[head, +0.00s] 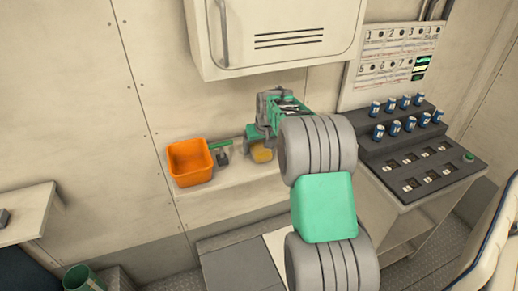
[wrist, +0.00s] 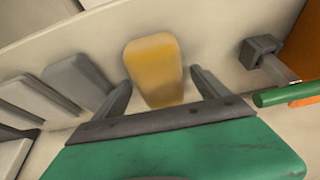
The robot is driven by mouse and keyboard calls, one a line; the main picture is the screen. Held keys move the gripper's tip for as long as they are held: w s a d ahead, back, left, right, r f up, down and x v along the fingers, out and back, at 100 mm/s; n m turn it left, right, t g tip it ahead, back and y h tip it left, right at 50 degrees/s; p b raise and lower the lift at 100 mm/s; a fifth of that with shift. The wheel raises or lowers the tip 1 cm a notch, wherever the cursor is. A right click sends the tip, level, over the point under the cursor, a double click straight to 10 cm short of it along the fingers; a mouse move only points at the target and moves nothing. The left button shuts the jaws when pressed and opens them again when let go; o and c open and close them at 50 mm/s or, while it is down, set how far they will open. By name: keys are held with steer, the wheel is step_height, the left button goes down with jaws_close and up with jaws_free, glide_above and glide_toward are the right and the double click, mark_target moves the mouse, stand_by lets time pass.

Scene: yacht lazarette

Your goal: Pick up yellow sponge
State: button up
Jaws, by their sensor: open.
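The yellow sponge (wrist: 154,70) is a rounded block lying on the pale ledge. In the wrist view it sits just ahead of my gripper, roughly between the lines of its two fingers. In the head view the sponge (head: 262,154) is partly hidden by my gripper (head: 258,140), which hangs above it. My gripper (wrist: 160,92) is open, with a grey finger on either side and nothing held. Whether the fingertips touch the sponge cannot be told.
An orange bin (head: 190,163) stands left on the ledge (head: 225,188). Grey blocks (wrist: 75,80) lie left of the sponge in the wrist view. A wall cabinet (head: 275,35) hangs above. A console (head: 420,165) stands right.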

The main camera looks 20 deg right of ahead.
steer(key=shift+f+b, duration=0.25)
steer(key=shift+b, duration=0.05)
stand_by(0.5)
steer(key=c, duration=1.4)
steer(key=shift+c, duration=0.2)
steer(key=shift+r+p, duration=0.5)
steer(key=shift+w+r+b, duration=0.1)
steer(key=shift+r+b, duration=0.25)
steer(key=shift+b, duration=0.3)
steer(key=b+v, duration=0.1)
steer(key=v, duration=0.2)
steer(key=s+v, duration=0.1)
steer(key=v, duration=0.2)
steer(key=s+d+b+v, duration=0.1)
steer(key=v, duration=0.3)
steer(key=shift+w+f+b, duration=0.1)
steer(key=shift+f+b, duration=0.25)
steer(key=shift+f, duration=0.1)
steer(key=s+r+b, duration=0.1)
steer(key=s+r, duration=0.2)
steer(key=s, duration=0.5)
steer(key=shift+s+d+r+b, duration=0.2)
steer(key=shift+d+r+b, duration=0.1)
steer(key=shift+d+b, duration=0.15)
